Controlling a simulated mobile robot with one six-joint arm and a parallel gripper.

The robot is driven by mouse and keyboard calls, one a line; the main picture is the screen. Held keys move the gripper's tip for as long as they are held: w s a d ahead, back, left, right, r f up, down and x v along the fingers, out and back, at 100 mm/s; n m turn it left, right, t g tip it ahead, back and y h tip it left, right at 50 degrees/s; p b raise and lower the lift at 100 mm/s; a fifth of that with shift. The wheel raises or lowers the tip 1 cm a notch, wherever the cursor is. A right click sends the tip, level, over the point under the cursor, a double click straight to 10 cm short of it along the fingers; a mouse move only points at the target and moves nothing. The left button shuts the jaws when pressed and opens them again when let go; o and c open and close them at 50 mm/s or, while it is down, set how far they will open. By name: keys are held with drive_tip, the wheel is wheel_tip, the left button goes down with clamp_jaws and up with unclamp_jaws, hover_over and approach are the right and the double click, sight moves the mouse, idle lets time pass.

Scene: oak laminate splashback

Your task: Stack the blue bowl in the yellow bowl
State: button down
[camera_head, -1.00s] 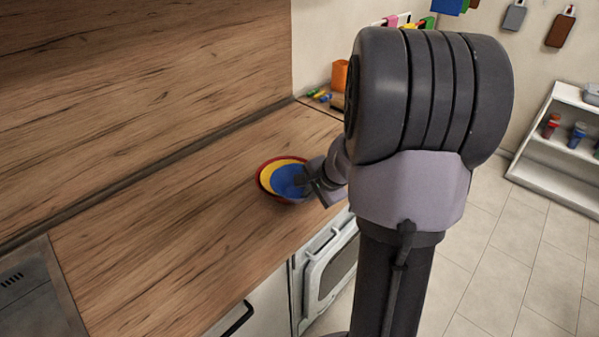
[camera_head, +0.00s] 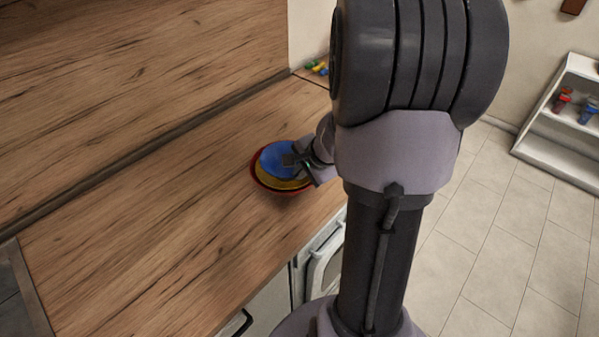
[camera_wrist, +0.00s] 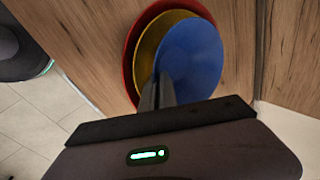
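The blue bowl (camera_head: 277,158) overlaps the yellow bowl (camera_head: 270,181) from above, off-centre toward the back in the head view. The yellow bowl sits inside a red bowl (camera_head: 256,181) on the wooden counter. In the wrist view the blue bowl (camera_wrist: 193,58) covers the right part of the yellow bowl (camera_wrist: 145,52), with the red bowl (camera_wrist: 129,55) outermost. My gripper (camera_head: 294,160) is at the blue bowl; its fingers (camera_wrist: 158,90) look close together on the bowl's near rim. Whether the blue bowl touches the yellow one cannot be told.
The wooden counter (camera_head: 150,235) is clear left of the bowls, with a splashback (camera_head: 140,80) behind. Small coloured items (camera_head: 317,68) lie at the counter's far end. An oven front (camera_head: 325,262) is below the front edge. A white shelf (camera_head: 560,135) stands far right.

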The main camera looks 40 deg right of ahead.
drive_tip(key=shift+f+b, duration=0.5)
drive_tip(key=c, duration=1.6)
unclamp_jaws()
drive_tip(key=shift+c, duration=0.2)
